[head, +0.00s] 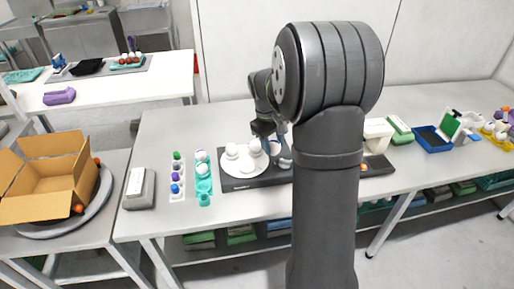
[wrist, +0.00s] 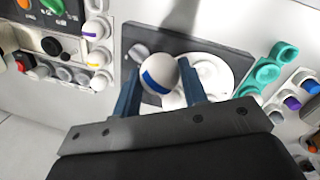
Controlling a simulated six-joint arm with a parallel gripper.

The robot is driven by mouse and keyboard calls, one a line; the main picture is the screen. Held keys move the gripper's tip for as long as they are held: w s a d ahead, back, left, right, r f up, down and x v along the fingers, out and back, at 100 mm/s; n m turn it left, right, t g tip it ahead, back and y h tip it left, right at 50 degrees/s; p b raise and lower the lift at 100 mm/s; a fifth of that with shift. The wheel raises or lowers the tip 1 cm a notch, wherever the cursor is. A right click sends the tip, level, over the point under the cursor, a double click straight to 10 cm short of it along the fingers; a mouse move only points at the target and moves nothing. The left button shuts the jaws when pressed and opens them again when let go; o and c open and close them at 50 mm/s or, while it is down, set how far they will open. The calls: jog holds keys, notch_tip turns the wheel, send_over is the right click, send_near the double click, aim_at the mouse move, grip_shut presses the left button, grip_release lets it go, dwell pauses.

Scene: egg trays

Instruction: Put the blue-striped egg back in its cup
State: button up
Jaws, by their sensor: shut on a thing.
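The white egg with a blue stripe (wrist: 158,74) is between the two fingers of my gripper (wrist: 160,90) in the wrist view, and the gripper is shut on it. It is held over a dark flat base (wrist: 134,35) that carries a round white plate (wrist: 226,62). In the head view my gripper (head: 266,128) is above the right part of this base (head: 238,184), beside the plate (head: 229,168). A teal egg tray (wrist: 267,73) with round cups lies right of the base in the wrist view. I cannot tell which cup belongs to the egg.
In the head view the teal tray (head: 204,199) stands left of the base, beside a white rack (head: 178,195) with coloured pieces. A grey-and-white device (head: 139,188) and an open cardboard box (head: 45,182) are farther left. My arm hides part of the table.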

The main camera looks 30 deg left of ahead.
jog(key=shift+w+d+r, duration=0.2)
jog(key=shift+d+r, duration=0.3)
jog(key=shift+d, duration=0.25)
jog(key=s+a+f+n+y, duration=0.1)
jog(key=s+a+f+n, duration=0.35)
jog(key=s+a, duration=0.45)
jog(key=s+a+f+n, duration=0.45)
jog(key=s+a, duration=0.25)
jog(key=a, duration=0.4)
jog(key=shift+t, duration=0.4)
jog(key=shift+w+a+f, duration=0.1)
jog(key=shift+f, duration=1.25)
jog(key=shift+a+f, duration=0.1)
jog(key=shift+f, duration=1.25)
jog(key=shift+f, duration=0.6)
jog(key=o, duration=0.7)
jog(key=shift+f, duration=0.1)
